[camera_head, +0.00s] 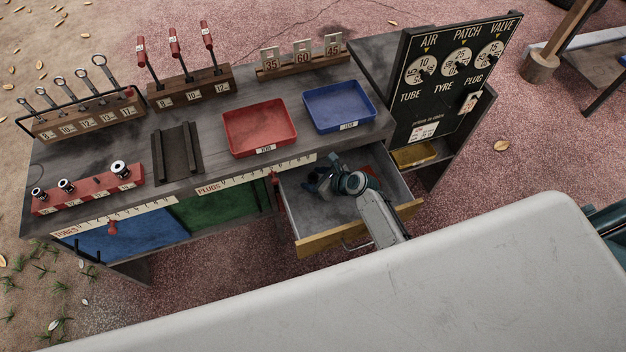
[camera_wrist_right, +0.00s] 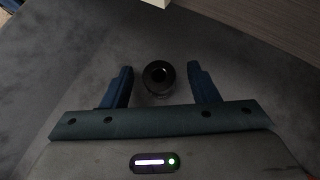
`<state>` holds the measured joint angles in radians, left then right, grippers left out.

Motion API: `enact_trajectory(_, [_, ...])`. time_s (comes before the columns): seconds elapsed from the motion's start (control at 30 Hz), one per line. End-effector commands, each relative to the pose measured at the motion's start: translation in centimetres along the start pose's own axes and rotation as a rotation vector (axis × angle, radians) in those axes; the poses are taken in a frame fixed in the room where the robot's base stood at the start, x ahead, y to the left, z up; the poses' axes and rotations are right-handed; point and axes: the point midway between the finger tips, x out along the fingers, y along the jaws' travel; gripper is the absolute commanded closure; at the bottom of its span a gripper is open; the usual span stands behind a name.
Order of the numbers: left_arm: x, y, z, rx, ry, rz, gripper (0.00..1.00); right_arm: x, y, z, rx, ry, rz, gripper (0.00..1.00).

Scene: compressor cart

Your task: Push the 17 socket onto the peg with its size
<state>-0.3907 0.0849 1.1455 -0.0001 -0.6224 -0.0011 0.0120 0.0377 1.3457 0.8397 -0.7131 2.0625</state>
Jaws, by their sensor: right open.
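A dark round socket (camera_wrist_right: 158,76) stands on the grey drawer floor in the right wrist view, its open end facing up. My right gripper (camera_wrist_right: 160,68) is open, with one blue finger on each side of the socket and a gap on both sides. In the head view my right gripper (camera_head: 320,182) is low inside the open drawer (camera_head: 308,214), and the socket is hard to make out there. The red peg rail (camera_head: 88,191) lies at the table's front left with three sockets on it. My left gripper is not in view.
The drawer has a yellow wooden front (camera_head: 330,241). A red tray (camera_head: 259,127) and a blue tray (camera_head: 339,106) stand behind it. A dark gauge board (camera_head: 455,80) rises at the right. A dark slotted holder (camera_head: 177,153) lies beside the rail.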

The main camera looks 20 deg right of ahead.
Motion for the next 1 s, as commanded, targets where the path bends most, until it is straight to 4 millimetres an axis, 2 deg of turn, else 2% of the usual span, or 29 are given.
enact_trajectory(0.1, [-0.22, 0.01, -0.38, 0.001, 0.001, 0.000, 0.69, 0.93, 0.01, -0.05, 0.001, 0.001, 0.000, 0.46])
enact_trajectory(0.33, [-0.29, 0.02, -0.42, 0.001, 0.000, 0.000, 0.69, 0.98, 0.01, 0.00, 0.000, 0.001, 0.000, 0.46])
enact_trajectory(0.5, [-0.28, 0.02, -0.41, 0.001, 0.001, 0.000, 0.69, 0.97, 0.01, -0.01, 0.000, 0.001, 0.000, 0.79])
enact_trajectory(0.6, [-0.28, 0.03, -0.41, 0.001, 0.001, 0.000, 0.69, 0.96, 0.01, -0.02, 0.000, 0.001, 0.000, 0.96])
enact_trajectory(0.87, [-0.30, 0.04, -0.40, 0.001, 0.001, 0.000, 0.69, 0.85, -0.02, 0.01, 0.000, 0.001, 0.000, 0.96])
enact_trajectory(1.0, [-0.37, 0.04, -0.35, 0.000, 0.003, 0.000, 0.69, 0.07, -0.20, 0.13, -0.002, 0.001, -0.001, 0.96])
